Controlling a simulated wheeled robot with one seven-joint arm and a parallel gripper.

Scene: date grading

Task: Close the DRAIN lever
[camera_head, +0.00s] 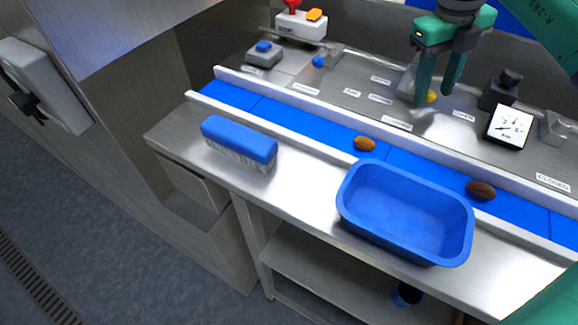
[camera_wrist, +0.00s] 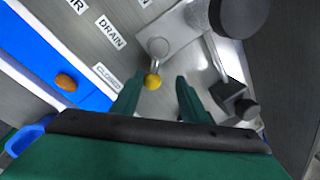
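The drain lever shows in the wrist view as a short metal arm with a yellow knob (camera_wrist: 152,81), on a grey metal block. The DRAIN label (camera_wrist: 112,33) and a CLOSED label (camera_wrist: 107,76) lie to its left. In the head view, the yellow knob (camera_head: 431,97) is partly hidden by my gripper (camera_head: 435,98). My gripper is open and pointing down, with a gap between its two green fingers. In the wrist view, the knob appears between the fingertips (camera_wrist: 158,85), nearer the left one; I cannot tell whether they touch.
A black valve-like fitting (camera_head: 500,90) and a dial gauge (camera_head: 509,127) stand right of my gripper. A blue conveyor (camera_head: 320,127) carries brown dates (camera_head: 365,143). A blue tub (camera_head: 352,208) and a blue brush (camera_head: 238,138) lie in front. A blue-knobbed lever (camera_head: 318,61) is farther left.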

